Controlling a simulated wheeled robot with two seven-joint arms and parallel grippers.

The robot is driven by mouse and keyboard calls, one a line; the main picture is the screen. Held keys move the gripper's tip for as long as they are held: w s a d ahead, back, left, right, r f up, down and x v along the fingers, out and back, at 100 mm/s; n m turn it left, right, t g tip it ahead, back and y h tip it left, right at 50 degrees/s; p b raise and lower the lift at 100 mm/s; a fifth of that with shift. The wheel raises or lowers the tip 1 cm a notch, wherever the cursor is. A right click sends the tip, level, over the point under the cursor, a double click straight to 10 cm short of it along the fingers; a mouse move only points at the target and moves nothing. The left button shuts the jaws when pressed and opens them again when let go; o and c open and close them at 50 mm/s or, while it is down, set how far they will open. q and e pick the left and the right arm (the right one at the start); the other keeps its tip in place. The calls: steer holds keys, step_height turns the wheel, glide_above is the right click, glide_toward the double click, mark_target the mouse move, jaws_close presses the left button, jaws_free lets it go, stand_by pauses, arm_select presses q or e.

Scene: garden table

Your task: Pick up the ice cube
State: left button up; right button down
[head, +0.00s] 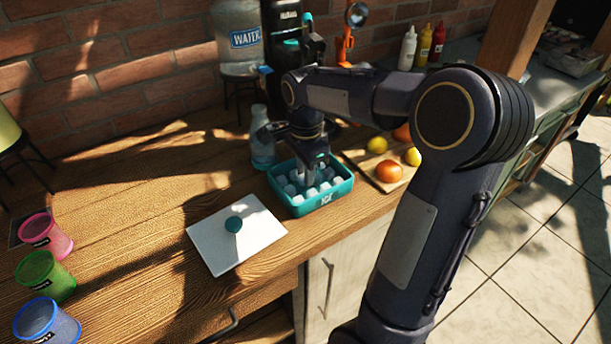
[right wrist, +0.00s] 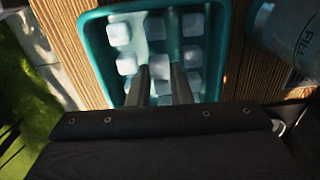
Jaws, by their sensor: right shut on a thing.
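A teal ice bin (head: 318,203) stands on the wooden table with several whitish ice cubes (head: 298,187) in it. My right gripper (head: 306,165) reaches down into the bin from above. In the right wrist view its two fingers (right wrist: 160,86) point into the bin (right wrist: 96,45) and are shut on an ice cube (right wrist: 159,66) between their tips. Other cubes (right wrist: 155,28) lie around it in the bin. I cannot tell whether the held cube is clear of the bin floor. My left gripper is not in view.
A white lid (head: 222,255) with a teal knob lies left of the bin. A clear bottle (head: 262,145) stands close behind the bin. A cutting board with fruit (head: 388,172) is to the right. Pink, green and blue cups (head: 48,275) are at the left. The table's middle left is clear.

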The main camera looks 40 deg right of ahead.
steer(key=s+a+r, duration=0.2)
steer(key=a+r, duration=0.3)
steer(key=a, duration=0.1)
steer(key=s+a+r, duration=0.3)
steer(key=a+r, duration=0.3)
steer(key=a, duration=0.1)
steer(key=shift+s, duration=0.3)
stand_by(0.5)
